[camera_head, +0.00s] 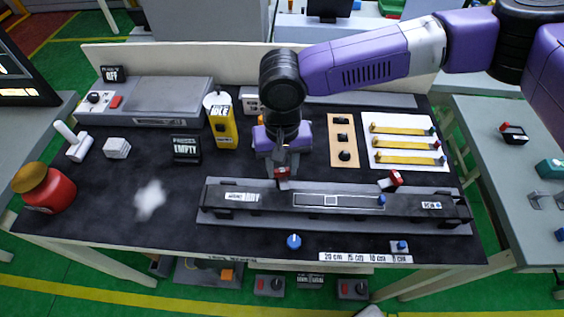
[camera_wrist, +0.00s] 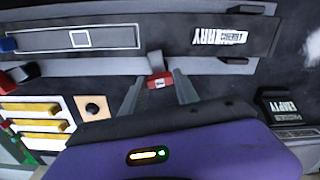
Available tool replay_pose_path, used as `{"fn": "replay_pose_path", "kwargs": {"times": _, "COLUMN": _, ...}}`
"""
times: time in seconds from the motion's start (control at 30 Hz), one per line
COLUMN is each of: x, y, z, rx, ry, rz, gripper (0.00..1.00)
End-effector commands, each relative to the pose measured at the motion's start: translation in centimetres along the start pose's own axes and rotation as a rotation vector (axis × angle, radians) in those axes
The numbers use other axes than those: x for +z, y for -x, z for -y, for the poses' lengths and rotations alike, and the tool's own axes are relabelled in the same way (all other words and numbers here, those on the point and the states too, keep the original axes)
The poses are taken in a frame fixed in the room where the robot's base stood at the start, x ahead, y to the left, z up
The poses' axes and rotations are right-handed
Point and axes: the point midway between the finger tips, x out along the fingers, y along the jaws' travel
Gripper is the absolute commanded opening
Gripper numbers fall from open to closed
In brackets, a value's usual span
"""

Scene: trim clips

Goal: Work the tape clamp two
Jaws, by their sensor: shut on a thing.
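A long dark tape track (camera_head: 290,201) lies on a grey base (camera_head: 225,219) at the front of the bench, with two red clamp handles on its far edge. My gripper (camera_head: 284,166) points down at the left handle (camera_head: 281,172). In the wrist view, this red handle (camera_wrist: 159,82), with a small white label, sits between my gripper's fingertips (camera_wrist: 160,88), which are shut on it. The right red handle (camera_head: 391,180) stands tilted and free; it shows at the left of the wrist view (camera_wrist: 12,77). I cannot read which clamp is number two.
A blue knob (camera_head: 294,241) is in front of the track. Behind it are a yellow container (camera_head: 223,129), a knob panel (camera_head: 343,141) and a white board with yellow strips (camera_head: 403,144). A red jar (camera_head: 45,188) stands at left.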

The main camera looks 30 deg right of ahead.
Motion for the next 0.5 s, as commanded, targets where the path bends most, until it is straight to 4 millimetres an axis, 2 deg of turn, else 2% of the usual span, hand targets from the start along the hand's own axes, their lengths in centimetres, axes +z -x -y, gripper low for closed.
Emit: {"fn": "replay_pose_path", "kwargs": {"times": 0.5, "x": 0.17, "y": 0.13, "z": 0.02, "rx": -0.003, "ry": 0.483, "rz": 0.005, "gripper": 0.0}}
